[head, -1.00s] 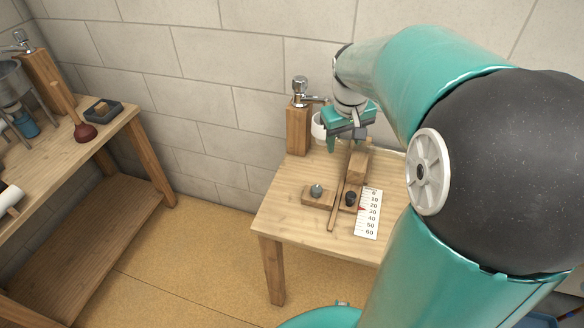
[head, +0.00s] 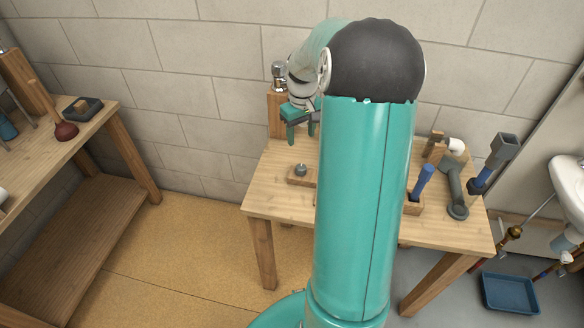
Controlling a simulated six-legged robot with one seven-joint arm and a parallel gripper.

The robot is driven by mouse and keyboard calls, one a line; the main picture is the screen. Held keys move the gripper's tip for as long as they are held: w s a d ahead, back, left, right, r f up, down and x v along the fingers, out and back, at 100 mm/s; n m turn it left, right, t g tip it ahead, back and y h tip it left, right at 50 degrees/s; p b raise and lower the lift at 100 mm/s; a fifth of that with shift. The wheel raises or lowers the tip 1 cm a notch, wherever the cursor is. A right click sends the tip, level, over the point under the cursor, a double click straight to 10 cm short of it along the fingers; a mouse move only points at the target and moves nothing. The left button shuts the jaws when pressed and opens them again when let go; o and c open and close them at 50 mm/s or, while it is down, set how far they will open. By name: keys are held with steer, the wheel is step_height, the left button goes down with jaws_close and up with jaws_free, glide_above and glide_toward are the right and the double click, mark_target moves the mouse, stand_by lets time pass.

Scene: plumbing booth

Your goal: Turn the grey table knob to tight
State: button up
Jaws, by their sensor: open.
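The grey table knob (head: 300,169) sits on a small wooden block (head: 302,181) near the left side of the wooden table (head: 268,206). My gripper (head: 301,131) is open and empty, with green fingers pointing down. It appears above and behind the knob, apart from it. My arm hides the table just right of the knob, including the numbered scale and the dark knob. I cannot read how tight the grey knob is.
A tap on a wooden post (head: 279,75) stands behind my gripper. A blue-handled tool (head: 421,182), a grey pipe piece (head: 456,190) and a hammer-like tool (head: 492,163) stand on the table's right. A blue tray (head: 509,293) lies on the floor.

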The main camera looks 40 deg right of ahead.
mark_target(301, 167)
step_height(301, 167, down, 14)
steer(key=shift+s+d+r, duration=0.1)
steer(key=shift+d+r, duration=0.05)
stand_by(0.3)
steer(key=c, duration=1)
